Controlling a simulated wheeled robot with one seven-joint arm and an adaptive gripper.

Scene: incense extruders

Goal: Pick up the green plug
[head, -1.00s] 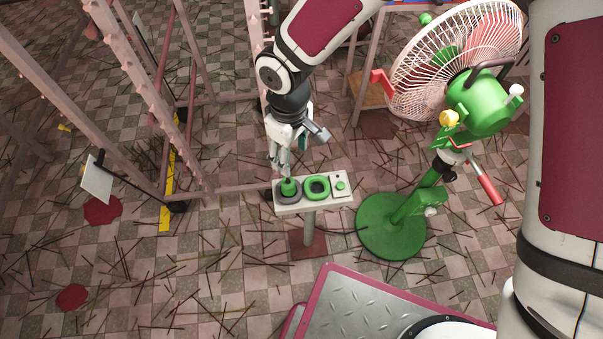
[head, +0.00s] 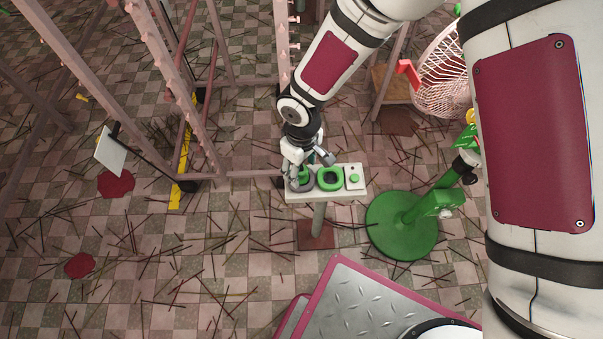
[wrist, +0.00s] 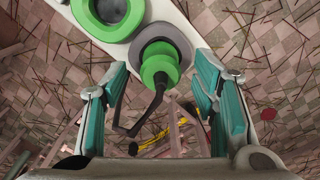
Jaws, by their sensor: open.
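The green plug (wrist: 160,68) stands in a grey ring at one end of a white stand top (head: 325,196). In the wrist view it lies between the two teal finger pads, with visible gaps on both sides. A dark bent rod shows beside its near end. My gripper (wrist: 160,78) is open and empty. In the head view my gripper (head: 301,180) is right at the plug's end of the stand, and its fingers hide much of the plug.
A green-rimmed ring (head: 330,179) and a small control box with a green button (head: 354,179) share the stand top. A green fan base (head: 402,226) stands to the right. Pink metal frames rise at the left. Thin sticks litter the tiled floor.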

